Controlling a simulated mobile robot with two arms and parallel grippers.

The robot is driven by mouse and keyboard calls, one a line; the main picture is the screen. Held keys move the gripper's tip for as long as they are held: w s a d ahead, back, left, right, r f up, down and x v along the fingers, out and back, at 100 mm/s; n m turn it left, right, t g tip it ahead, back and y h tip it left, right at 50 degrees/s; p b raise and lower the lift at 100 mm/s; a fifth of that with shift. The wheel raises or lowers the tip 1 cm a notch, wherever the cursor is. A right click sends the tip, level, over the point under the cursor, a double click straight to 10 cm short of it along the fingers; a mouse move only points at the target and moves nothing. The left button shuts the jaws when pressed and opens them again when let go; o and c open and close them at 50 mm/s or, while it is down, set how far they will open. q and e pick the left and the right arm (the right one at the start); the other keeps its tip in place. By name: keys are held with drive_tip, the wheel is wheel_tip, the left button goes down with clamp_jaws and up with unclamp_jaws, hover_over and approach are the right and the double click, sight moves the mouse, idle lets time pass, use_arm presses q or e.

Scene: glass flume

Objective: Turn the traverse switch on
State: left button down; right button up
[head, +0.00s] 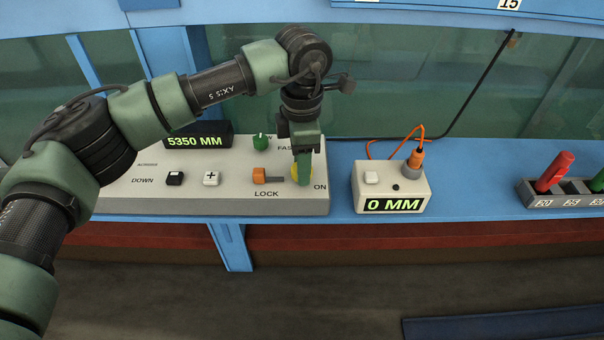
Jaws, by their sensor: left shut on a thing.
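The white control panel (225,202) sits on the blue ledge. My left gripper (304,178) points down at the panel's right end, just left of the "ON" label. It is shut on the traverse switch, of which only a bit of yellow (294,169) shows beside the fingers. The fingers hide the rest, so I cannot tell which way the switch is set. My right gripper is not in view.
An orange lock lever (260,174) sits close left of my fingers, and a green knob (261,141) behind it. A white box reading "0 MM" (391,188) with an orange plug (416,158) stands to the right. A grey rack (560,199) holds red and green pieces.

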use_arm(q)
drive_tip(key=shift+m+b, duration=0.8)
drive_tip(key=shift+m, duration=0.4)
drive_tip(key=shift+r+m+b, duration=0.1)
drive_tip(key=shift+m+b, duration=0.4)
drive_tip(key=shift+m, duration=0.6)
drive_tip(key=c, duration=0.9)
unclamp_jaws()
wheel_tip(320, 180, up, 8)
drive_tip(key=shift+f+b, duration=0.1)
drive_tip(key=shift+b, duration=0.35)
drive_tip(key=shift+f, duration=0.1)
